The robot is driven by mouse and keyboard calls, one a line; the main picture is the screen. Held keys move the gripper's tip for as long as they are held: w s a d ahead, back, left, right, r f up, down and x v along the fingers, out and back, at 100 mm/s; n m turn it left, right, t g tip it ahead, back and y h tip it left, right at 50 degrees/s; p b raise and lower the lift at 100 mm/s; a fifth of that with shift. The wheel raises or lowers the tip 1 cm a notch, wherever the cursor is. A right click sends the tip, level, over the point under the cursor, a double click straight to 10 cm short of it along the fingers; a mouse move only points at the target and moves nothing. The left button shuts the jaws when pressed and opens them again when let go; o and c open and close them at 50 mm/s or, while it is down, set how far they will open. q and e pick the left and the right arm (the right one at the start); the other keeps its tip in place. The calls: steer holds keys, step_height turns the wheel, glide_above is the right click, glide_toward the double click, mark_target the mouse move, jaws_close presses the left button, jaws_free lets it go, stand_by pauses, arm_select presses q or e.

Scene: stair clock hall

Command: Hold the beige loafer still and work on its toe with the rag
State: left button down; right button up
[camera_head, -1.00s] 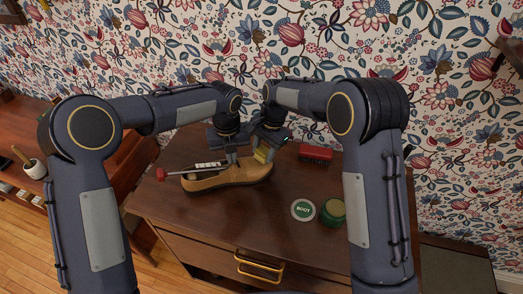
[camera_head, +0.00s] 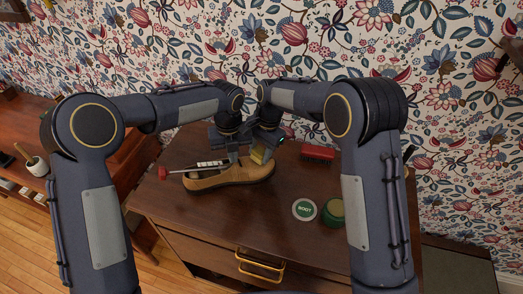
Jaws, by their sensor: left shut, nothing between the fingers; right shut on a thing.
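The beige loafer (camera_head: 222,180) lies on the dark wooden cabinet top, its toe toward the right. A shoe tree or similar insert with a red knob (camera_head: 164,173) sticks out at its left end. My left gripper (camera_head: 232,160) is shut with nothing between its fingers, its tips down at the loafer's upper. My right gripper (camera_head: 260,156) is shut on the yellow rag (camera_head: 258,155), which is at or just above the toe. Whether the rag touches the leather I cannot tell.
A red brush (camera_head: 317,152) lies behind and right of the loafer. A green tin (camera_head: 333,212) and a round lid marked BOOT (camera_head: 304,210) are at the front right. The cabinet top (camera_head: 240,220) in front of the loafer is clear. Patterned wallpaper rises behind.

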arm_select(q)
steer(key=shift+f, duration=0.15)
arm_select(e)
steer(key=shift+w+d+f, duration=0.15)
steer(key=shift+w+d, duration=0.05)
steer(key=shift+d, duration=0.4)
steer(key=shift+w+d+f, duration=0.1)
steer(key=shift+w+d, duration=0.1)
steer(key=shift+d, duration=0.4)
steer(key=shift+w+d+r, duration=0.1)
steer(key=shift+d+r, duration=0.1)
steer(key=shift+r, duration=1.05)
steer(key=shift+d+r, duration=0.2)
steer(key=shift+r, duration=1.05)
steer(key=shift+d, duration=0.1)
steer(key=w+d+r, duration=0.1)
steer(key=d+r, duration=0.2)
steer(key=d, duration=0.3)
steer(key=shift+w+d, duration=0.3)
steer(key=shift+w, duration=0.1)
